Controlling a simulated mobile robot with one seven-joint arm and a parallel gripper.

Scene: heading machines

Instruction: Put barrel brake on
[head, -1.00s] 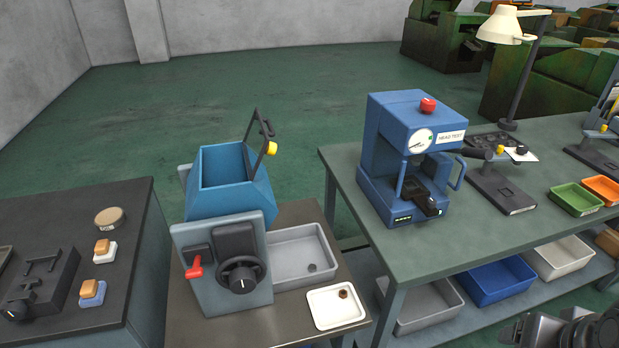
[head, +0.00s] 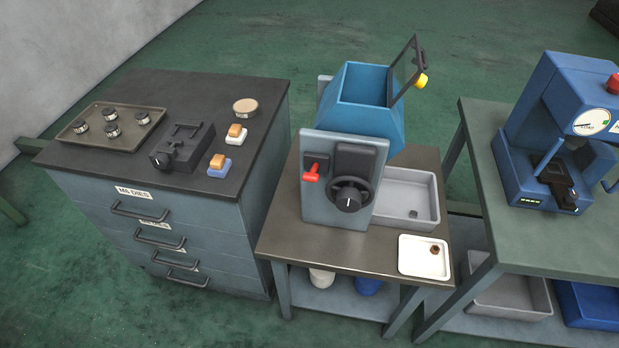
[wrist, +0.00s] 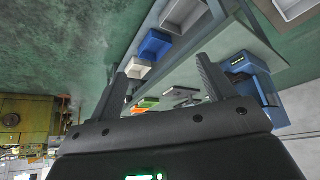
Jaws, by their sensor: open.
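The barrel machine stands on a small bench in the head view. Its open blue barrel (head: 367,118) sits behind a grey front panel (head: 322,208). A lid frame (head: 404,68) with a yellow knob is swung up above the barrel. A red lever (head: 311,173) is on the panel's left side, likely the brake, and tilts slightly. A black handwheel (head: 349,195) sits to its right. My gripper (wrist: 162,68) shows only in the wrist view, open with nothing between its fingers, and the barrel machine is not recognisable there.
A grey bin (head: 431,196) and a white tray (head: 425,268) holding a small brown part lie right of the machine. A drawer cabinet (head: 170,208) stands left. A green table (head: 560,243) with a blue press (head: 545,140) stands right. Open floor lies behind.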

